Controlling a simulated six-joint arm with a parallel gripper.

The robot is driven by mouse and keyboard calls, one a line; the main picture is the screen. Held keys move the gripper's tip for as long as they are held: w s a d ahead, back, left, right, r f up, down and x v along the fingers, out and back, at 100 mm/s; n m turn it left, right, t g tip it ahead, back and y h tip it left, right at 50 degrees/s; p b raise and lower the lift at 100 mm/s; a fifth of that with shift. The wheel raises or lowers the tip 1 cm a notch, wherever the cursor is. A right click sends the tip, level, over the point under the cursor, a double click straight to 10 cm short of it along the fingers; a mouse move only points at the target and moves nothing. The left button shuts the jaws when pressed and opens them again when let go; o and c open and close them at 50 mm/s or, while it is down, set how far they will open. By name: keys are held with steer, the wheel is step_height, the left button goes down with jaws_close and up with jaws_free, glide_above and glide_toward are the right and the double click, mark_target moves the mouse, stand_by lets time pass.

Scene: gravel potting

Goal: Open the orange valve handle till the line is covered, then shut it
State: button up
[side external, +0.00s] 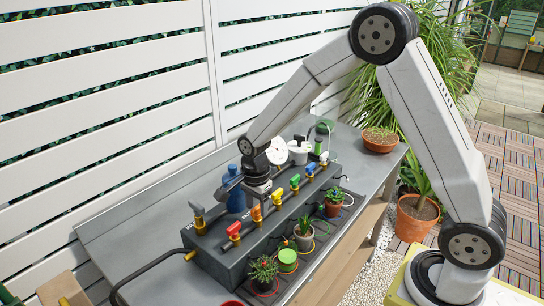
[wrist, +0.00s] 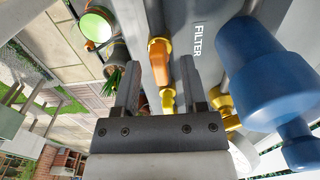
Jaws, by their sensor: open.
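In the side view an orange valve handle (side external: 256,214) stands on the dark valve box (side external: 230,258), between a red handle and a yellow handle. In the wrist view an orange handle (wrist: 160,52) lies ahead, between the two open fingers of my gripper (wrist: 162,66), next to the word FILTER. I cannot tell whether they touch it. The line is not visible.
A blue bottle (wrist: 255,70) stands close on the right in the wrist view, and behind my gripper in the side view (side external: 237,197). A red handle (side external: 234,230) and a yellow handle (side external: 277,197) flank the orange one.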

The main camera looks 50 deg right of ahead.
mark_target(257, 207)
steer(key=shift+r, duration=3.95)
steer(key=s+d+f+n+t, duration=0.1)
steer(key=s+f+n+t, duration=0.1)
steer(key=s+n, duration=1.2)
steer(key=shift+s+d+f+n+t, duration=0.15)
steer(key=shift+s+f+n+t, duration=0.4)
steer(key=shift+n, duration=1.55)
steer(key=shift+w+f+g, duration=0.15)
steer(key=shift+w+g, duration=0.1)
